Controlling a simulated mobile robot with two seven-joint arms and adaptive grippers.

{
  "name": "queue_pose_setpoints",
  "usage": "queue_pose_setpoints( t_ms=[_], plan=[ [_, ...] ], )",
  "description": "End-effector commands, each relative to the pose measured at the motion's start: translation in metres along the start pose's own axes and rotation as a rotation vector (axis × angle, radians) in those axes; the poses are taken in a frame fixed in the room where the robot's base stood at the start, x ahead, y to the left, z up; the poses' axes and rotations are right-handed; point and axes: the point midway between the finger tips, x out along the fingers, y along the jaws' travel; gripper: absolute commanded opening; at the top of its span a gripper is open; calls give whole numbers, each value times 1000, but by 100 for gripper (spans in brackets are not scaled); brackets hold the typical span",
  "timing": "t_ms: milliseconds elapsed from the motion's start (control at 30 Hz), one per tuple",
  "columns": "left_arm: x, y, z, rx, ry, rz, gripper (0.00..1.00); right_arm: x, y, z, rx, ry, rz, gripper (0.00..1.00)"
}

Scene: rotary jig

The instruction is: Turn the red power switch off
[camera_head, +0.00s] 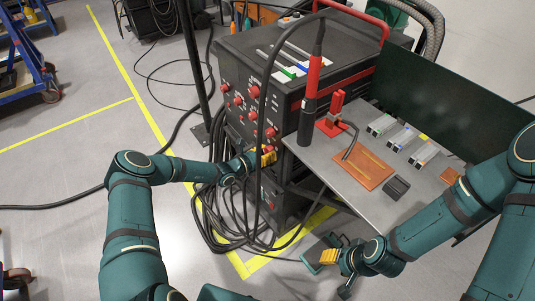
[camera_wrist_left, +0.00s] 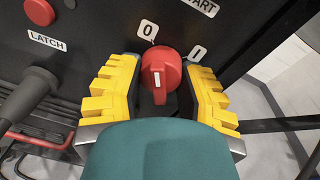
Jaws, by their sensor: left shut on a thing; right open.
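The red power switch (camera_wrist_left: 161,72) is a round red knob with a white mark on the black panel, in the left wrist view. Its white mark stands almost upright. A white label reading 0 (camera_wrist_left: 148,30) sits above it, and a second, tilted label (camera_wrist_left: 197,52) is at its upper right. My left gripper (camera_wrist_left: 160,95) has its yellow fingers on both sides of the knob, shut on it. In the head view this gripper (camera_head: 264,158) is at the cabinet's front panel and hides the switch. My right gripper (camera_head: 329,256) is open and empty, low in front of the bench.
The black cabinet (camera_head: 240,75) carries several other red knobs. A LATCH label (camera_wrist_left: 47,41) and a red button (camera_wrist_left: 39,12) are left of the switch. Black cables (camera_head: 225,215) hang below my left gripper. A grey worktop (camera_head: 330,170) is on the right.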

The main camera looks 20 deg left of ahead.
Motion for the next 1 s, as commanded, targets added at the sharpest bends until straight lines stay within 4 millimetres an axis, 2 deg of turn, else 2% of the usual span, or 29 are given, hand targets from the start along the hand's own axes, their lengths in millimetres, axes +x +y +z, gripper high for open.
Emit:
queue_pose_setpoints(
  t_ms=[400, 1000],
  plan=[
    [2, -2, 1, -243, 12, -27, 2, 10, 4, -1, -1, 5, 0, 47],
    [2, -3, 2, -302, 15, -33, 2, 11, 4, -2, -1, 7, 0, 47]
  ],
)
